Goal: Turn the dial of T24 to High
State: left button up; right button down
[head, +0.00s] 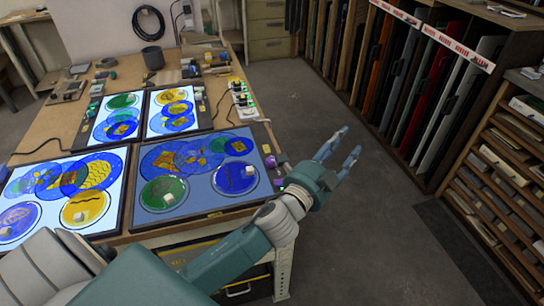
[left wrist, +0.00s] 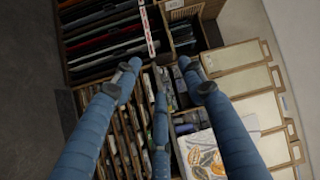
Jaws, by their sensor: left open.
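Several light panels lie on the wooden workbench (head: 60,130), and I cannot read which is T24. The near right panel (head: 215,200) looks dimmer than the bright near left panel (head: 110,215). A small purple knob-like part (head: 270,161) sits at the near right panel's right edge; I cannot tell its setting. My left gripper (head: 349,141) is open and empty, out over the floor to the right of the bench, apart from the panels. In the left wrist view its three blue fingers (left wrist: 160,72) are spread, pointing at shelving. My right gripper is out of view.
Painted glass discs (head: 163,193) lie on the panels. A power strip (head: 243,100) with green lights is on the bench's right side. Racks of glass sheets (head: 430,90) and a drawer cabinet (head: 500,190) stand at right. The grey floor (head: 310,110) between is clear.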

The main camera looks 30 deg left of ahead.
pick_arm(q)
jog(key=w+d+r+m+h, duration=0.2)
jog(key=d+r+m+h, duration=0.7)
jog(key=m, duration=0.5)
jog(key=d+f+m+g+h, duration=0.3)
jog(key=d+m+g+h, duration=0.2)
jog(key=d+m+g, duration=0.6)
jog(key=m+g+y, duration=0.8)
jog(key=m+y, duration=0.3)
jog(key=y, duration=0.5)
send_near(270, 159)
jog(key=f+p, duration=0.1)
jog(key=f, duration=0.4)
jog(key=f+p, duration=0.1)
jog(key=f, duration=0.1)
jog(key=shift+s+d+f+p, duration=0.15)
jog(key=shift+s+f+p, duration=0.1)
jog(key=shift+p, duration=0.1)
jog(key=shift+f, duration=0.6)
